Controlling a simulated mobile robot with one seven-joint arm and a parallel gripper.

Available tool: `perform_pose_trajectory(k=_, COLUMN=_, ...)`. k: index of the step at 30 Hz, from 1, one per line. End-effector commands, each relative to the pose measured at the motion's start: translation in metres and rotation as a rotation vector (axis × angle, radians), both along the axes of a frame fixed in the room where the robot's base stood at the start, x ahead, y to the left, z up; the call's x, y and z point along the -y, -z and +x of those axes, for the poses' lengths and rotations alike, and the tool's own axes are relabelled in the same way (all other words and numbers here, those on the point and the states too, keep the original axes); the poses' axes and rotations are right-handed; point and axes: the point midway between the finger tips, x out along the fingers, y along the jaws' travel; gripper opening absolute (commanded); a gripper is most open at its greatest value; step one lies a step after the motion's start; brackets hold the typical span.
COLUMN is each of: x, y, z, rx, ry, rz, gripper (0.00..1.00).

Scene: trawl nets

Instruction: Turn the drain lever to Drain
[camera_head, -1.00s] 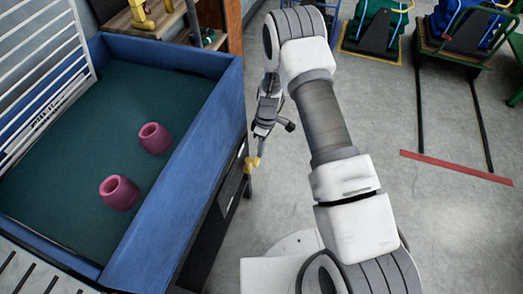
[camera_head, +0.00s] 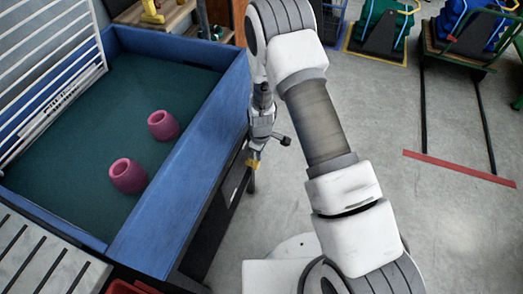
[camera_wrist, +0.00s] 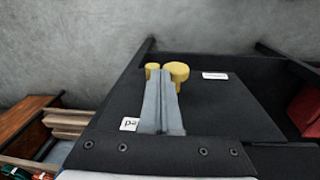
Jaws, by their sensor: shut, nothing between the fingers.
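The drain lever has a yellow end (camera_head: 253,162) on the dark side of the blue-walled table in the head view. In the wrist view a large round yellow knob (camera_wrist: 176,72) and a smaller yellow part (camera_wrist: 152,70) show on a dark panel (camera_wrist: 225,105). My gripper (camera_wrist: 164,75) is shut and empty. Its grey fingers reach over the panel and overlap the yellow parts in the picture; whether they touch cannot be told. A white label (camera_wrist: 215,76) lies right of the knob, its text unreadable. Another label (camera_wrist: 129,124) is partly hidden by the fingers.
The blue-walled table (camera_head: 182,185) holds two pink hollow pieces (camera_head: 163,125) on its green floor. A white rack (camera_head: 45,70) stands at left. Coloured carts (camera_head: 385,28) stand at the back right. The grey floor (camera_head: 375,115) right of my arm is mostly clear.

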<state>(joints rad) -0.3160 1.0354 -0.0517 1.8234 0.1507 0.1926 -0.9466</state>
Motion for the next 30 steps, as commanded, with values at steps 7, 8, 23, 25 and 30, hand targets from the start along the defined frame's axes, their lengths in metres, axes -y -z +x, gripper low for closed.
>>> perform_pose_trajectory(k=7, x=-0.005, y=0.003, z=-0.011, rx=0.000, ry=-0.001, rz=0.001, gripper=0.00)
perform_pose_trajectory(k=8, x=-0.006, y=0.004, z=-0.011, rx=0.000, ry=-0.001, rz=0.001, gripper=0.00)
perform_pose_trajectory(k=23, x=-0.012, y=0.012, z=-0.029, rx=0.247, ry=-0.003, rz=-0.102, gripper=0.00)
perform_pose_trajectory(k=25, x=-0.013, y=0.013, z=-0.031, rx=0.245, ry=-0.001, rz=-0.100, gripper=0.00)
perform_pose_trajectory(k=30, x=-0.016, y=0.018, z=-0.038, rx=0.244, ry=-0.002, rz=-0.099, gripper=0.00)
